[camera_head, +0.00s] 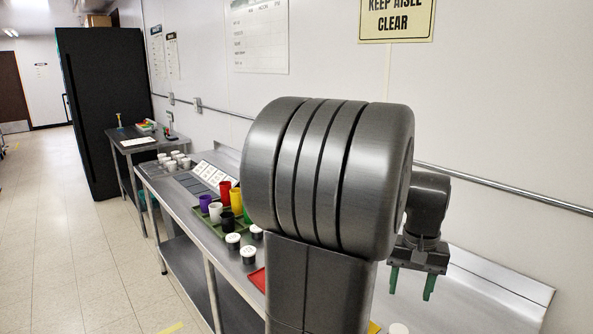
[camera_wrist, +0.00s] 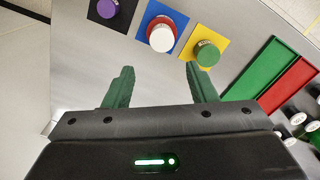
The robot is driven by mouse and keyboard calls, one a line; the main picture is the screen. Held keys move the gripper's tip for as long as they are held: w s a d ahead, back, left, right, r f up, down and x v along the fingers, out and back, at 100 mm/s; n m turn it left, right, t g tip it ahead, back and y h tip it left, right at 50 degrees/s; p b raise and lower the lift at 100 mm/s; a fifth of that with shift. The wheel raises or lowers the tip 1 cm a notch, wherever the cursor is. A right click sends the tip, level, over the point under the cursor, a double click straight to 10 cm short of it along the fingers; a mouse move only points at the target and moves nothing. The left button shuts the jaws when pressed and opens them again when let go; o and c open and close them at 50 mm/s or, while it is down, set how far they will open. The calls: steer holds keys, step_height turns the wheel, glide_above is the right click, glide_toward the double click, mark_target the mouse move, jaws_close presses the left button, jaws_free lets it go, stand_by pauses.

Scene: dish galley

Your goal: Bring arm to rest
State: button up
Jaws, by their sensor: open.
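My gripper (camera_head: 411,281) hangs at the end of my folded arm, at the right in the head view, with its green fingers pointing down over the steel counter (camera_head: 470,285). In the wrist view my gripper (camera_wrist: 158,88) shows its two green fingers spread apart, with nothing between them. Beyond the fingertips are a purple-topped item (camera_wrist: 107,8) on a black square, a white-topped item (camera_wrist: 162,38) on a blue square and a green-topped item (camera_wrist: 207,54) on a yellow square. None of them touches the fingers.
Green (camera_wrist: 262,70) and red (camera_wrist: 290,88) trays lie at the right in the wrist view, near several lidded jars. Several coloured cups stand on a green tray (camera_head: 206,232) in the head view. A wall rail (camera_head: 510,188) runs behind the counter. The aisle floor (camera_head: 70,230) is clear.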

mark_target(399, 330)
step_height(399, 330, down, 10)
steer(key=shift+w+a+f+p, duration=0.1)
steer(key=shift+a+p, duration=0.05)
steer(key=shift+p, duration=0.15)
step_height(399, 330, up, 5)
steer(key=shift+f+b, duration=0.15)
steer(key=shift+b, duration=0.35)
steer(key=shift+r, duration=0.8)
